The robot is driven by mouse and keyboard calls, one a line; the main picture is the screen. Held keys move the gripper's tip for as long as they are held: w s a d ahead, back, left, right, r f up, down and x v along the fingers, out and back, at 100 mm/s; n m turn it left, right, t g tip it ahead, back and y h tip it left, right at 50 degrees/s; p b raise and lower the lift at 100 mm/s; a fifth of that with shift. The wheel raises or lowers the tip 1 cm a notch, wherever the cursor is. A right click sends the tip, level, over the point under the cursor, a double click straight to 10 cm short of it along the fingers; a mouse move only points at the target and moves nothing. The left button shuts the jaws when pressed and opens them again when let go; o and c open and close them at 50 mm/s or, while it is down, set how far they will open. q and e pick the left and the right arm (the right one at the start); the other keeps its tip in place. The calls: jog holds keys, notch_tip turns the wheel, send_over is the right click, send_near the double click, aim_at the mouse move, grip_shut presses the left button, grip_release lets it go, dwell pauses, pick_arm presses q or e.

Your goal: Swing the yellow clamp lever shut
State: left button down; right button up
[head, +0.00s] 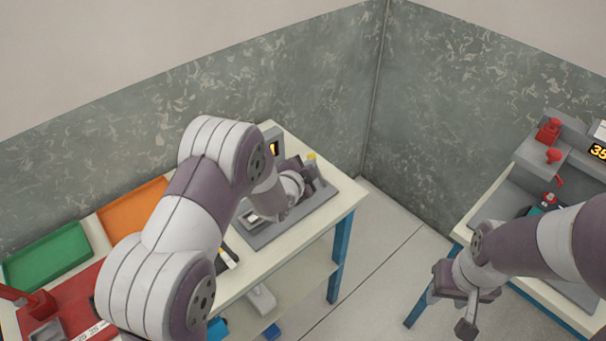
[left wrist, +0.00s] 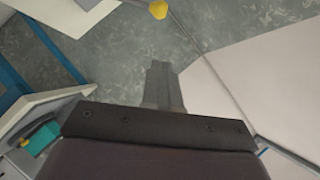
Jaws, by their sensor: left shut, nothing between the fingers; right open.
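The yellow knob of the clamp lever (head: 311,156) shows just beyond my left gripper in the head view, above a grey base plate (head: 262,240) on the left table. The yellow knob also shows at the top edge of the left wrist view (left wrist: 158,9), ahead of the fingertips with a visible gap in the picture. My left gripper (head: 316,178) is shut and empty; its closed fingers stand in the middle of the wrist view (left wrist: 160,68). My arm hides most of the clamp. My right gripper (head: 456,312) is open and empty, low at the right.
A grey unit with an orange display (head: 273,148) stands behind my left wrist. Green (head: 48,258) and orange (head: 132,207) trays lie at left, with a red fixture (head: 40,305) in front. A second table (head: 487,205) at right carries a grey station with red parts.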

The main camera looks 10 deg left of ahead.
pick_arm(q)
jog(key=shift+a+v, duration=0.2)
jog(key=shift+v, duration=1.3)
